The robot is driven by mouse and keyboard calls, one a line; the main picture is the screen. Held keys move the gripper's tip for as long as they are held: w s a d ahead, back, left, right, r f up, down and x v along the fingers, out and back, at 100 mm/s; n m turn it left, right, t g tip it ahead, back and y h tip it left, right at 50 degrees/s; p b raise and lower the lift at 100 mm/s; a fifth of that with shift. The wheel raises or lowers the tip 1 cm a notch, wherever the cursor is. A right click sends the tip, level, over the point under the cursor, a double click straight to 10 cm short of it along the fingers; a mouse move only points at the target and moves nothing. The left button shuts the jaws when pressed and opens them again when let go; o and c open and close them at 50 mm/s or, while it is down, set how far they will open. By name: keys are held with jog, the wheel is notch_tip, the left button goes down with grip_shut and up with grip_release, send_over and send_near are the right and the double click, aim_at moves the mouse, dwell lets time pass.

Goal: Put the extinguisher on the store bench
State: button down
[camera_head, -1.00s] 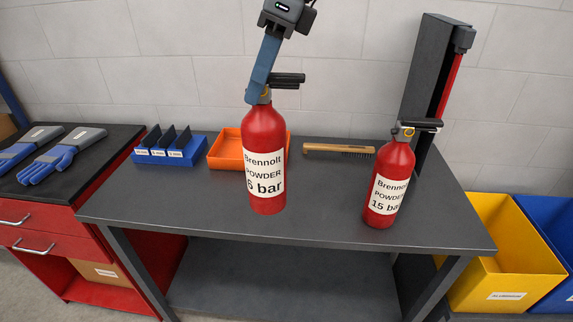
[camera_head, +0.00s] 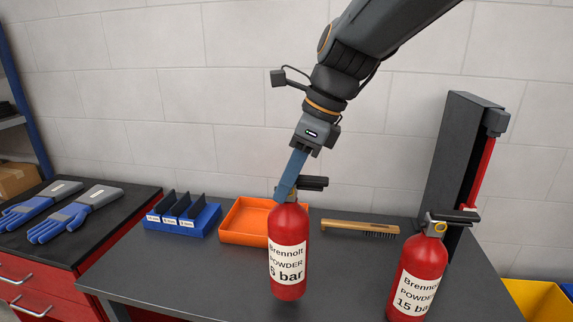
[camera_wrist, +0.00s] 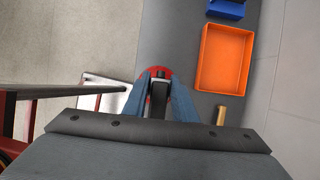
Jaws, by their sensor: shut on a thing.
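A red extinguisher (camera_head: 288,222), with a white label reading Brennolt, powder and what looks like 6 bar, stands upright over the dark grey bench (camera_head: 170,275). My gripper (camera_head: 284,190) is shut on its top, from above. Its base is at or just above the bench top; I cannot tell which. In the wrist view the red top (camera_wrist: 158,71) shows between the blue fingers, mostly hidden. A second red extinguisher (camera_head: 420,258), labelled 15 bar, stands at the right of the bench, apart from my gripper.
An orange tray (camera_head: 232,239), a blue divided bin (camera_head: 182,228) and a wooden-handled brush (camera_head: 355,225) lie at the bench's back. A dark post (camera_head: 455,150) rises behind the second extinguisher. Left is a red cabinet with gloves (camera_head: 75,212). A yellow bin (camera_head: 540,300) is right.

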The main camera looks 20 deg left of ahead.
aim_at(287, 202)
jog(key=shift+f+p, duration=0.5)
jog(key=shift+f, duration=1.7)
jog(key=c, duration=1.4)
grip_release()
jog(key=shift+f, duration=0.1)
jog(key=shift+c, duration=0.2)
jog(key=b+v, duration=0.2)
jog(key=v, duration=1)
jog(key=shift+s, duration=0.15)
